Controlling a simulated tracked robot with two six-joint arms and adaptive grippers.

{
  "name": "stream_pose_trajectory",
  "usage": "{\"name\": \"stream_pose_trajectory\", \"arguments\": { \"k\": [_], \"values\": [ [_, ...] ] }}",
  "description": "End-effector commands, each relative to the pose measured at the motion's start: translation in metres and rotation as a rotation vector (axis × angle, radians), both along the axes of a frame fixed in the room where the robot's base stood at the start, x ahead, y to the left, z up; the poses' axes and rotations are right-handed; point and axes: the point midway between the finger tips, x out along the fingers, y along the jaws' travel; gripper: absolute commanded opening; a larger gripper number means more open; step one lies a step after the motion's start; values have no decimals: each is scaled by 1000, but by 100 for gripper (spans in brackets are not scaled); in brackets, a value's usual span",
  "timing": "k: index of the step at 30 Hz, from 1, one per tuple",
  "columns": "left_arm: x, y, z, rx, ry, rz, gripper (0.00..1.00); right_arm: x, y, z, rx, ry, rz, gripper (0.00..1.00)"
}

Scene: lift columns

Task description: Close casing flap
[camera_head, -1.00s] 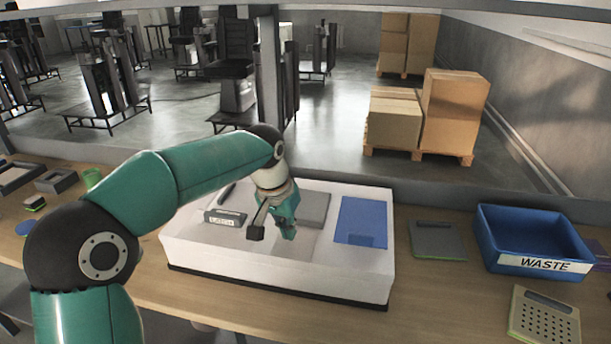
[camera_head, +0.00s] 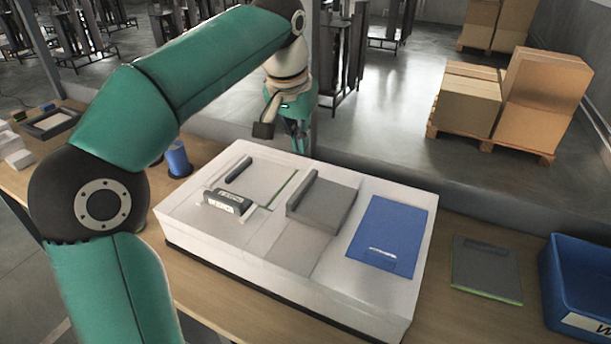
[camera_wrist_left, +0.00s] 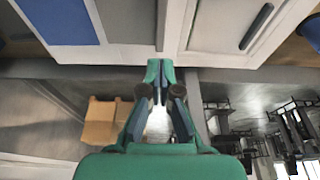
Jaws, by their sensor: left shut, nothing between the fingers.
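The white casing (camera_head: 230,245) stands on the bench in the head view. A grey flap-like panel (camera_head: 328,205) with a raised ridge on its left side lies on its top, next to a pale recessed strip (camera_head: 298,247). I cannot tell whether this panel is the flap or how far it is closed. My left gripper (camera_head: 301,143) is shut and empty, beyond the casing's far edge. In the left wrist view its fingertips (camera_wrist_left: 160,72) point at the casing's edge, with the grey panel (camera_wrist_left: 125,18) beyond. My right gripper is not in view.
A blue panel (camera_head: 385,235) and a small labelled grey block (camera_head: 227,201) are on the casing top. A blue cup (camera_head: 178,158) stands behind left. A grey plate (camera_head: 486,270) and blue bin (camera_head: 580,285) are to the right. Bench room between them is narrow.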

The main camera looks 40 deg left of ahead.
Motion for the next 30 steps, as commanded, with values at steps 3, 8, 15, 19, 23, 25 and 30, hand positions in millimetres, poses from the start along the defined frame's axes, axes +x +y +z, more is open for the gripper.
{"name": "stream_pose_trajectory", "arguments": {
  "k": [3, 8, 15, 19, 23, 25, 30],
  "values": [
    [7, 2, -28, 0, 5, -2, 0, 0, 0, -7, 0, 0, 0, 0],
    [17, 4, -58, -1, 4, -5, 0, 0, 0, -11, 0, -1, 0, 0],
    [18, 4, -88, 0, 1, -7, 0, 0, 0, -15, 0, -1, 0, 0],
    [18, 4, -95, -1, 0, -9, 0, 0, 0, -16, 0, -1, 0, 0],
    [18, 4, -96, 0, -1, -9, 0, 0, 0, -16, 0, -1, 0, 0],
    [18, 4, -96, 0, -1, -9, 0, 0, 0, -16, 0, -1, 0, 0],
    [18, 4, -98, -1, 0, -9, 0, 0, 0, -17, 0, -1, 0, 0]
  ]
}}
